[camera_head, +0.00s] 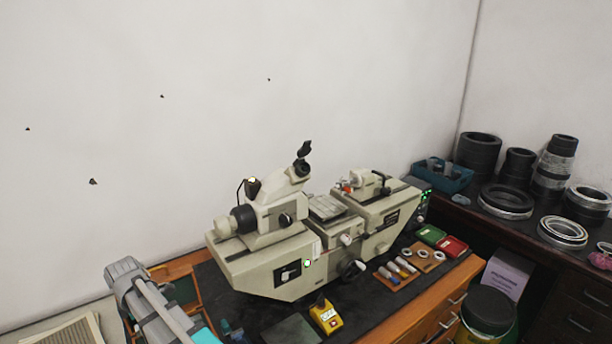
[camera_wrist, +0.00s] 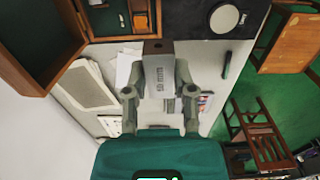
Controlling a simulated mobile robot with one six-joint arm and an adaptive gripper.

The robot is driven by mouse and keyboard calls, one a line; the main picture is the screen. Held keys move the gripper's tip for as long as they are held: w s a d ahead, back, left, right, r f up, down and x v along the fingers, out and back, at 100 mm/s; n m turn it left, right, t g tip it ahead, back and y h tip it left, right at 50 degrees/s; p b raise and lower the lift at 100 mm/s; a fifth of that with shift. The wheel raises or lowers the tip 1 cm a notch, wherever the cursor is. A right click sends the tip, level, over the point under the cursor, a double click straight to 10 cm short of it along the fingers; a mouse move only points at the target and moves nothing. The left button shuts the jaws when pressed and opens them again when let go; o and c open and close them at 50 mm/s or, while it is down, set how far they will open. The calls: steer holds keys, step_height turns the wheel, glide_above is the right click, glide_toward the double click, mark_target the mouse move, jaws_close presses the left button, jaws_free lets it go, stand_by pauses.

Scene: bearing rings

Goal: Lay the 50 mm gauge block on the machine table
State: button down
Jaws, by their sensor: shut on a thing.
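The 50 mm gauge block (camera_wrist: 159,74) is a grey metal bar with "50 mm" on its face, seen in the wrist view. My gripper (camera_wrist: 160,93) is shut on it, one finger on each side. The block's far end points to the top of the picture, toward an open wooden case. In the head view my arm shows at the lower left, and the fingers and block are not visible there. The machine table (camera_head: 326,207) is the flat plate in the middle of the beige measuring machine (camera_head: 270,262), between its two raised heads. It looks bare.
An open wooden case (camera_wrist: 42,40) with green lining lies at the wrist view's upper left. A round disc (camera_wrist: 224,18) sits on a black mat. In the head view, small rings and blocks lie before the machine, with a yellow device (camera_head: 325,317) near the front.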

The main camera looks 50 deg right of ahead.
steer(key=w+r+p, duration=0.3)
steer(key=r+p, duration=0.5)
steer(key=r, duration=0.1)
steer(key=w+r+p, duration=0.3)
steer(key=r+p, duration=0.6)
steer(key=shift+a+n, duration=0.25)
steer(key=shift+n, duration=0.05)
steer(key=shift+s, duration=0.1)
